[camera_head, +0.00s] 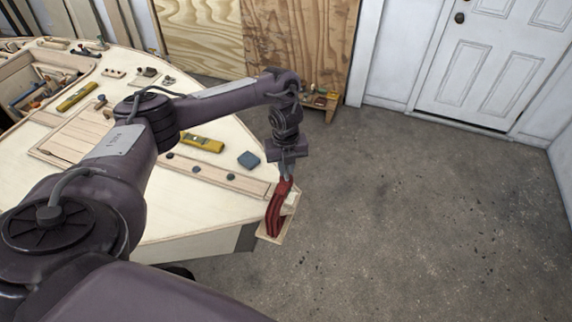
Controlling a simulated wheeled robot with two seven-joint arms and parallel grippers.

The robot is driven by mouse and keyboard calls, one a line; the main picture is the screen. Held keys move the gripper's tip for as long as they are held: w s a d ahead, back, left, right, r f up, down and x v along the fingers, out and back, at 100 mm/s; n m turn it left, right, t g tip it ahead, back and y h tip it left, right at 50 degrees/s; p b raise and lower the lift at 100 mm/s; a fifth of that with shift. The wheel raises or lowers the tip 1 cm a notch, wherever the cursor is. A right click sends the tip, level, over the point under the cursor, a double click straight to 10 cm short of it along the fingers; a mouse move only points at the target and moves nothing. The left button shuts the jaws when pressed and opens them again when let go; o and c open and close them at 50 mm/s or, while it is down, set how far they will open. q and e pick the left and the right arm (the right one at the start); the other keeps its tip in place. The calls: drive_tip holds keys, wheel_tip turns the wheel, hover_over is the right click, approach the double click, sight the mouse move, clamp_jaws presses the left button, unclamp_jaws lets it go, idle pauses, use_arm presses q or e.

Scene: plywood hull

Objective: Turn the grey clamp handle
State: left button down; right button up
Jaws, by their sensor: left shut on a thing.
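A red clamp (276,214) stands at the near right corner of the plywood hull top (190,222), over a small wooden piece. My left gripper (289,177) reaches down from above, its fingers at the upper end of the clamp. It is shut on the clamp there. The grey handle does not show clearly; the fingers and the small size hide which part is held. My right gripper is not in view.
On the hull lie a yellow level (202,144), a blue-grey block (248,160), a wooden strip with dark knobs (216,174) and an open tool compartment (45,80). A low wooden stand (320,103) is behind. The concrete floor at right is clear, up to a white door (497,65).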

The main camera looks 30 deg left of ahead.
sight(286, 169)
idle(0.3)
use_arm(q)
drive_tip(key=c, duration=1.3)
unclamp_jaws()
drive_tip(key=shift+c, duration=0.2)
drive_tip(key=shift+r+p, duration=0.9)
drive_tip(key=shift+r, duration=2.95)
